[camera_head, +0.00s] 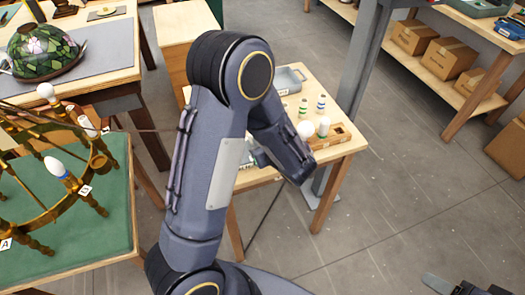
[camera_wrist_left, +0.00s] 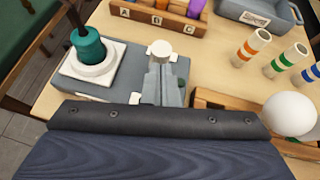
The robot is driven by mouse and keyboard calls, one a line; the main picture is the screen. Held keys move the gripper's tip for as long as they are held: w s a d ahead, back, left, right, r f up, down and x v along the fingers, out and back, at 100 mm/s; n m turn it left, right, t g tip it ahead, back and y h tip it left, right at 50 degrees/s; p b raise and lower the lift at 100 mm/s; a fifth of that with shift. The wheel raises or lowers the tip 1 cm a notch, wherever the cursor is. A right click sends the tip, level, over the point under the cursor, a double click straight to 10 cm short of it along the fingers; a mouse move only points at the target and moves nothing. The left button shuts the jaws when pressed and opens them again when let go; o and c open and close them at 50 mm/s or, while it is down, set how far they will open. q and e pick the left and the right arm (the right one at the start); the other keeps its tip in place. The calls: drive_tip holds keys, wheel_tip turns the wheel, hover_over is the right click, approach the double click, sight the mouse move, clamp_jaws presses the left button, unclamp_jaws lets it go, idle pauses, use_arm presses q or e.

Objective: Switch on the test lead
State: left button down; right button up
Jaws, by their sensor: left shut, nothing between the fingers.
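In the left wrist view, a grey test unit (camera_wrist_left: 108,88) lies on the wooden side table. On its left part, a teal socket-like piece (camera_wrist_left: 88,46) with a dark stem stands on a white base (camera_wrist_left: 72,69). A white round-topped knob (camera_wrist_left: 160,47) is just beyond the fingertips of my left gripper (camera_wrist_left: 164,72). The gripper is shut and empty over the unit; I cannot tell whether it touches the knob. In the head view, my left arm hides most of the unit. A dark part at the lower right edge seems to be my right gripper (camera_head: 465,286); its jaws are unclear.
A wooden block marked A, B, C (camera_wrist_left: 150,14), a grey tray (camera_wrist_left: 262,12), striped bottles (camera_wrist_left: 251,48) and a white globe bulb (camera_wrist_left: 289,114) surround the unit. The brass lamp frame (camera_head: 45,215) stands on a green mat at left.

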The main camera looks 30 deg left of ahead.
use_arm(q)
drive_tip(key=shift+w+a+r+h, duration=0.3)
drive_tip(key=shift+a+r+h, duration=0.05)
drive_tip(key=shift+h, duration=0.05)
drive_tip(key=shift+w+a+g, duration=0.1)
drive_tip(key=shift+a+g, duration=0.05)
drive_tip(key=shift+g, duration=0.15)
drive_tip(key=shift+f, duration=0.1)
drive_tip(key=shift+r+p, duration=0.7)
drive_tip(key=shift+r, duration=0.15)
